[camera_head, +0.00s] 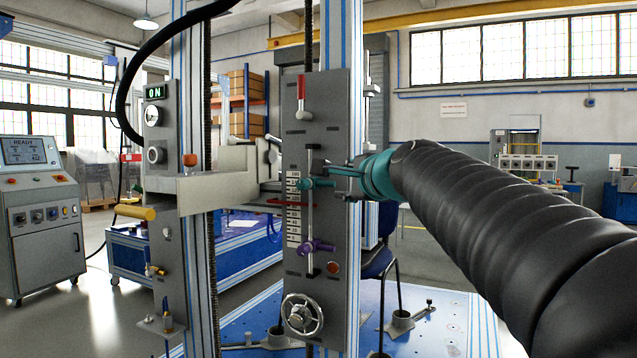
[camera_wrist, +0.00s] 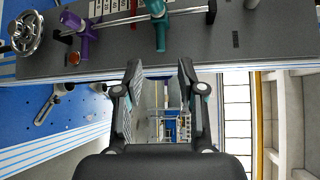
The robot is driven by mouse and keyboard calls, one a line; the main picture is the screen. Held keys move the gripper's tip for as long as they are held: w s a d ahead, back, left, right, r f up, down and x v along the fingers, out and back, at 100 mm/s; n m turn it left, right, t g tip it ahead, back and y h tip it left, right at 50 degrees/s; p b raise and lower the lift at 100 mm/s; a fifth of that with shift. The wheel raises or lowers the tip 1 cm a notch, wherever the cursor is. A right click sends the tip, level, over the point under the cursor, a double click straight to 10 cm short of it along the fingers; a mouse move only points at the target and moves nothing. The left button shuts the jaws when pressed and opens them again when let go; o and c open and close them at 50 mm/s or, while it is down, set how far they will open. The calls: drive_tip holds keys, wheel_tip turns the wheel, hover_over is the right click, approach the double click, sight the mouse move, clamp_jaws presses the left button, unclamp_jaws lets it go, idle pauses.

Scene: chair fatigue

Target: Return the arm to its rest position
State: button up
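My gripper (camera_head: 345,172) reaches in from the right, in front of the grey upright panel (camera_head: 327,100). In the wrist view my gripper (camera_wrist: 159,68) has its two fingers apart with nothing between them. A teal handle (camera_head: 316,183) on the panel's vertical rod is close to the fingertips in the head view. In the wrist view the teal handle (camera_wrist: 160,34) lies just beyond the gap between the fingers, and I see no grip on it. My black-sleeved arm fills the right of the head view.
A purple handle (camera_head: 317,247) sits lower on the rod, above a handwheel (camera_head: 302,315). A red-handled lever (camera_head: 301,108) is higher up. A blue chair (camera_head: 377,262) stands behind the panel. A control console (camera_head: 42,225) is at the left.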

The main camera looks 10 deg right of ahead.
idle(0.4)
drive_tip(key=s+f+n+g+p, duration=0.1)
drive_tip(key=s+f+n+g, duration=0.3)
drive_tip(key=f, duration=0.6)
drive_tip(key=s+f+n+g, duration=0.2)
drive_tip(key=s+f+n, duration=0.3)
drive_tip(key=f, duration=0.4)
drive_tip(key=s+f+n+g+h+p, duration=0.1)
drive_tip(key=s+f+n+g+p, duration=0.1)
drive_tip(key=s+f, duration=0.4)
drive_tip(key=s+f+n+g+h+p, duration=0.1)
drive_tip(key=s+f+n+p, duration=0.3)
drive_tip(key=s, duration=1)
wheel_tip(320, 180, down, 3)
drive_tip(key=n+g, duration=0.1)
drive_tip(key=n, duration=0.1)
drive_tip(key=shift+s+a+n+g+h, duration=0.3)
drive_tip(key=shift+s+a+h, duration=0.1)
drive_tip(key=shift+o, duration=0.3)
drive_tip(key=shift+s+d, duration=0.1)
